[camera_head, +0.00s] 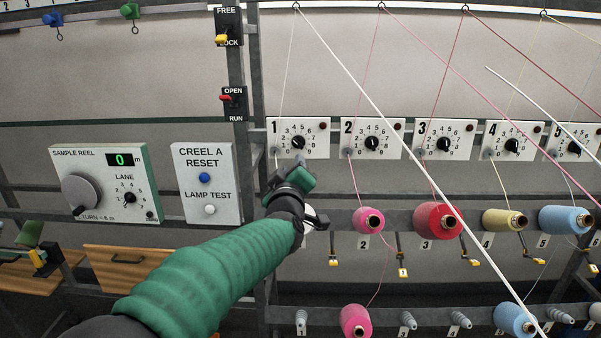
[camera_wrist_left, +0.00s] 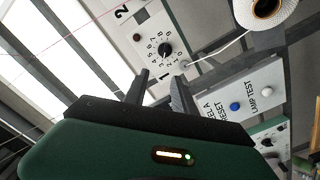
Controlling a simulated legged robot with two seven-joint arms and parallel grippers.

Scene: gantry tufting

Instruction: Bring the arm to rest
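My left arm, in a green ribbed sleeve, reaches in from the lower left of the head view. Its gripper (camera_head: 291,182) is in front of the rack, just below dial panel 1 (camera_head: 298,138), and hides part of a white cone behind it. In the left wrist view the two dark fingers (camera_wrist_left: 160,88) stand apart with nothing visible between them. The white cone (camera_wrist_left: 265,12) shows at the top right there, and a white yarn runs from it towards panel 1 (camera_wrist_left: 165,48), beside the fingertips. My right gripper is in neither view.
The CREEL A RESET panel (camera_head: 206,183) and sample reel box (camera_head: 107,184) are left of the gripper. Pink (camera_head: 368,220), red (camera_head: 438,220), yellow (camera_head: 504,221) and blue (camera_head: 566,219) cones sit to the right. Taut yarns cross the space at the right. A wooden drawer (camera_head: 125,259) is lower left.

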